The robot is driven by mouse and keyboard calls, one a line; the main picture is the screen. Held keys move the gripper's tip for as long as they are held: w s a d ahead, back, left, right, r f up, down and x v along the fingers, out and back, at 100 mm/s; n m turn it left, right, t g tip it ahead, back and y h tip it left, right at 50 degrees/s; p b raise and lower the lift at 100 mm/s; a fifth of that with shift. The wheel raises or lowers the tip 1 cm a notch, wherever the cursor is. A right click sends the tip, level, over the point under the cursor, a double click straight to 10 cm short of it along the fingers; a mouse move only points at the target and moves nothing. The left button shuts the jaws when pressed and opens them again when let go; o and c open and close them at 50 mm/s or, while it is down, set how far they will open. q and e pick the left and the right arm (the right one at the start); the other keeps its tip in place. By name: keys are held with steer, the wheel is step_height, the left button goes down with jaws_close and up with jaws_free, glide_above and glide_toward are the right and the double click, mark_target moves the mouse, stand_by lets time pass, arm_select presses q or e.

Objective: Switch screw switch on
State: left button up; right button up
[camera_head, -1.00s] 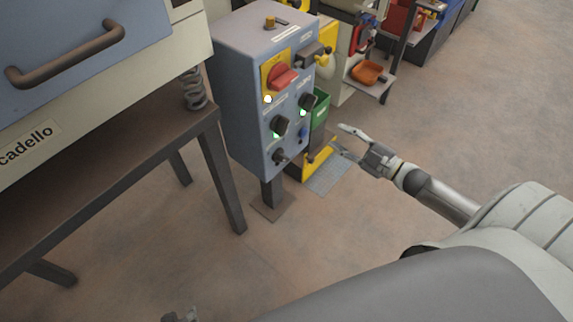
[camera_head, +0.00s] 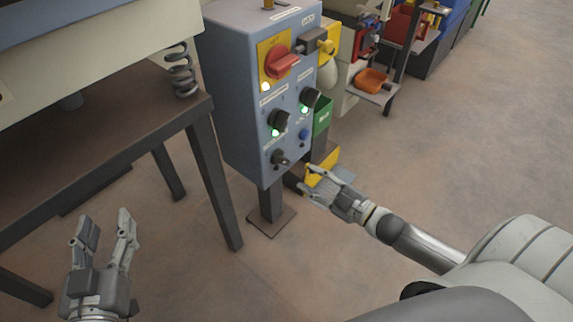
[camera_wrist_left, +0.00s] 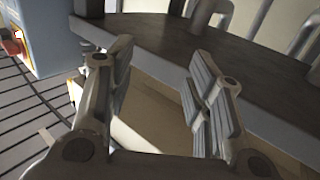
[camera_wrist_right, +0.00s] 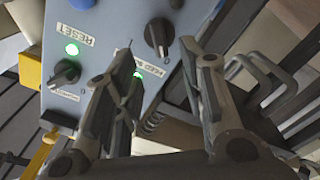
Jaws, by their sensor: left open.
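The blue-grey control box (camera_head: 235,90) stands on a post. Its front has a red rotary switch (camera_head: 282,62), two black knobs (camera_head: 278,119) (camera_head: 311,97) with lit green lamps, and a lower dark knob (camera_head: 280,157) with no lit lamp seen. Head-view labels are too small to read, so I cannot tell surely which is the screw switch. My right gripper (camera_head: 313,182) is open and empty, below and right of the lower knob. Its wrist view shows a dark knob (camera_wrist_right: 158,35) beyond the fingers, apart from them. My left gripper (camera_head: 105,232) is open and empty at lower left.
A dark metal table (camera_head: 120,140) with a coil spring (camera_head: 181,72) stands left of the box. A green bin (camera_head: 322,117) and yellow part (camera_head: 322,165) are behind it. A blue button (camera_head: 303,133) sits on the panel. Floor at right is clear.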

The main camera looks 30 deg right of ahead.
mark_target(286, 163)
steer(key=b+x, duration=0.2)
steer(key=x, duration=0.6)
steer(key=shift+w+f, duration=0.1)
steer(key=shift+w, duration=0.2)
steer(key=shift+w+a, duration=0.25)
steer(key=shift+w, duration=0.15)
arm_select(q)
steer(key=s+r+t+h, duration=0.2)
steer(key=r+t, duration=0.5)
steer(key=r, duration=0.4)
steer(key=shift+s+d+h, duration=0.3)
steer(key=shift+s+d, duration=0.05)
steer(key=shift+s, duration=0.2)
arm_select(e)
steer(key=shift+c, duration=0.3)
jaws_close()
